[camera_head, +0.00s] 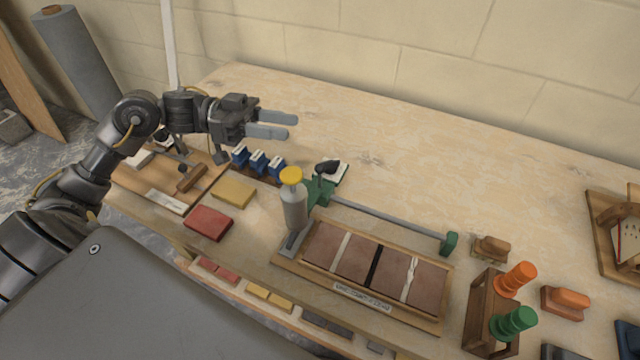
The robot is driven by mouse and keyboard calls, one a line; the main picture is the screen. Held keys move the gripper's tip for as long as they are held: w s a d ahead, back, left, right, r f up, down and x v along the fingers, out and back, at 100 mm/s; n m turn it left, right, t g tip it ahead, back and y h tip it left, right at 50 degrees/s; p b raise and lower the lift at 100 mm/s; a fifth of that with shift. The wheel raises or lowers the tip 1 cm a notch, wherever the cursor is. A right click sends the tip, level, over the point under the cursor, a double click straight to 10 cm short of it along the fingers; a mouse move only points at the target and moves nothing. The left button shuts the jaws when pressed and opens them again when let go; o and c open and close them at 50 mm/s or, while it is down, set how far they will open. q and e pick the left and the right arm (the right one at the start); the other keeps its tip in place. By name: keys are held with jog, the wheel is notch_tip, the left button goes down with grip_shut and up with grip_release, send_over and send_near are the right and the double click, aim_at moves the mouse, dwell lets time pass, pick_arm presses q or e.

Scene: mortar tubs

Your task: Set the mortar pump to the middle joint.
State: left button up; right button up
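The mortar pump (294,207) is a grey cylinder with a yellow cap and a dark nozzle end. It stands at the left end of a framed panel (440,325) of brown bricks. The panel's left joint (340,249) is pale, its middle joint (374,265) is black, and its right joint (410,280) is pale with an uneven outline. My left gripper (292,126) is above the back left of the table, behind and apart from the pump. Its two fingers are parallel with a gap between them, and nothing shows in it. My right gripper is not in view.
A rail (395,218) with green end pieces runs behind the panel. Blue blocks (258,163), a yellow slab (233,192) and a red slab (208,222) lie left of the pump. A wooden rack (482,312) with orange and green handles stands right. The back middle is clear.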

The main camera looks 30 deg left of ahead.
pick_arm(q)
jog(key=f, duration=0.1)
send_near(316, 167)
jog(key=x, duration=0.9)
jog(key=shift+w+d+f+p, duration=0.25)
jog(key=shift+w+d+p, duration=0.05)
jog(key=shift+d+p, duration=0.1)
jog(key=shift+d+f, duration=0.1)
jog(key=shift+d, duration=0.2)
jog(key=shift+w, duration=0.1)
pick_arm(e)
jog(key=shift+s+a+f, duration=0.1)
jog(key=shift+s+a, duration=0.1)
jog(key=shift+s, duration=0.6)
pick_arm(q)
grip_shut()
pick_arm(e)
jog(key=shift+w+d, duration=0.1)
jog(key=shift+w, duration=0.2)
